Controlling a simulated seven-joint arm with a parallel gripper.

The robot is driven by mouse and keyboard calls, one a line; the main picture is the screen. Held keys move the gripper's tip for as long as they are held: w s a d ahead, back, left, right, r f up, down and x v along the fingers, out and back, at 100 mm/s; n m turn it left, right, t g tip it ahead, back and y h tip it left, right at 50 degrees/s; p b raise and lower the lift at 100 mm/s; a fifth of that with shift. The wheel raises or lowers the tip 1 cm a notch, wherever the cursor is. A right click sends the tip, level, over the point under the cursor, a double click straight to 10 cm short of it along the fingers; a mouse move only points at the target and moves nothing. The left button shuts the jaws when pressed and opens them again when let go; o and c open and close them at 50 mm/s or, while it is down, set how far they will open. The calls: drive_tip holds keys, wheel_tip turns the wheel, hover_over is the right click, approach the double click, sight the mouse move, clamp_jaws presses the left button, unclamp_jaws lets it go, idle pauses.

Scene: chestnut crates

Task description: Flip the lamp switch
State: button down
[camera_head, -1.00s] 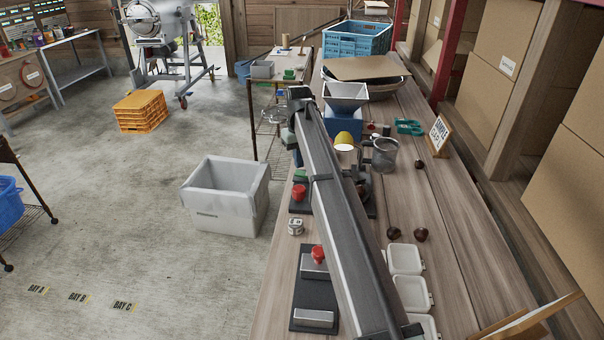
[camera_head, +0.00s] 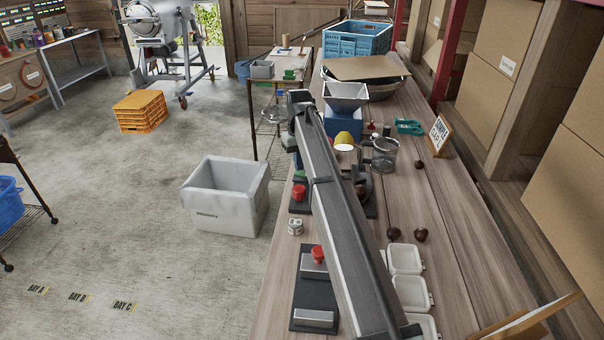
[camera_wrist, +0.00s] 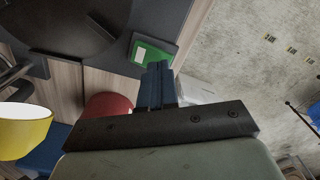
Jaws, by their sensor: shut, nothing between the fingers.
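A lamp with a yellow shade (camera_head: 344,138) stands on the bench beyond my arm, its underside glowing white. The shade also shows at the left edge of the wrist view (camera_wrist: 24,132). I cannot make out the lamp switch for certain. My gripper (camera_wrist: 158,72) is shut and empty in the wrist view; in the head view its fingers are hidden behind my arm. In the wrist view a green block with a white label (camera_wrist: 153,51) lies just beyond the fingertips. A red rounded thing (camera_wrist: 107,104) is left of the fingers, partly hidden. I cannot tell whether the fingers touch anything.
Dark plates with red knobs (camera_head: 318,254) lie along the bench's left side. A clear jug (camera_head: 384,154), a blue-based hopper (camera_head: 345,95), chestnuts (camera_head: 421,235) and white containers (camera_head: 408,259) stand around my arm. A grey bin (camera_head: 226,198) is on the floor at left.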

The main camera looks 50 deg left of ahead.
drive_tip(key=shift+f, duration=0.8)
idle(0.6)
drive_tip(key=shift+r, duration=0.15)
drive_tip(key=shift+r, duration=3.35)
